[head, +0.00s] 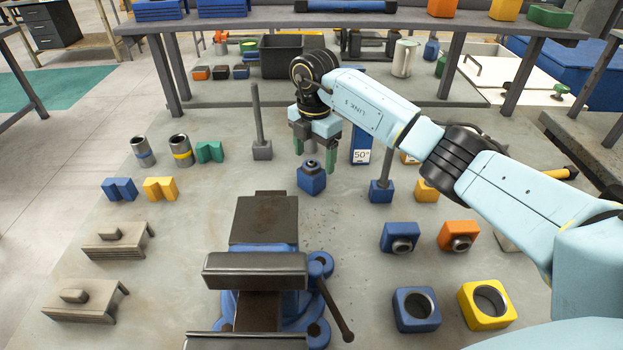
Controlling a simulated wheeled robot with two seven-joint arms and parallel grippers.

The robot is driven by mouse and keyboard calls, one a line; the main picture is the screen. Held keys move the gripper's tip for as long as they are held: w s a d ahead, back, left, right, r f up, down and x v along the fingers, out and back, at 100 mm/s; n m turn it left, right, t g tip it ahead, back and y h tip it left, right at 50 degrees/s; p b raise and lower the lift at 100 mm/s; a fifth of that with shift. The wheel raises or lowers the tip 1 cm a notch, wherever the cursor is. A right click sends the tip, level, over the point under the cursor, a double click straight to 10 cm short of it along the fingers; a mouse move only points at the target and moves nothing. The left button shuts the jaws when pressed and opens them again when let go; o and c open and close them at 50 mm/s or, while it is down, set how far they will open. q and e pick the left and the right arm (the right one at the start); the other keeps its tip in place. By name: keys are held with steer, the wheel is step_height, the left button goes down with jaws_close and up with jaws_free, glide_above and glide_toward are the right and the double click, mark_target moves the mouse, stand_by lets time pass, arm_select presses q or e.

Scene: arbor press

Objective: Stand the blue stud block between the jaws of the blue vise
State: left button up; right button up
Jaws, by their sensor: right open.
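The blue stud block (311,182) stands upright on the table behind the vise, with a dark round stud on its top. My right gripper (316,160) points down just over it. Its green fingers are apart, with the stud showing between their tips. I cannot tell whether a finger touches the block. The blue vise (320,270) is at the front centre. Its far dark jaw (255,270) and near jaw (250,341) have a gap between them, with no block in it. My left gripper is not in view.
The vise handle (336,310) sticks out to the right. A grey post on a base (262,150) stands left of my gripper, and a blue-based post (381,190) stands to its right. Blue, orange and yellow bored blocks (487,305) lie at right, V-blocks (160,188) at left.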

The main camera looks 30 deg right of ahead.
mark_target(312, 172)
steer(key=shift+a+f, duration=0.2)
steer(key=shift+f, duration=1.15)
steer(key=shift+a+f, duration=0.15)
steer(key=shift+f, duration=1.2)
steer(key=c, duration=1.5)
steer(key=shift+r, duration=0.15)
jaws_close()
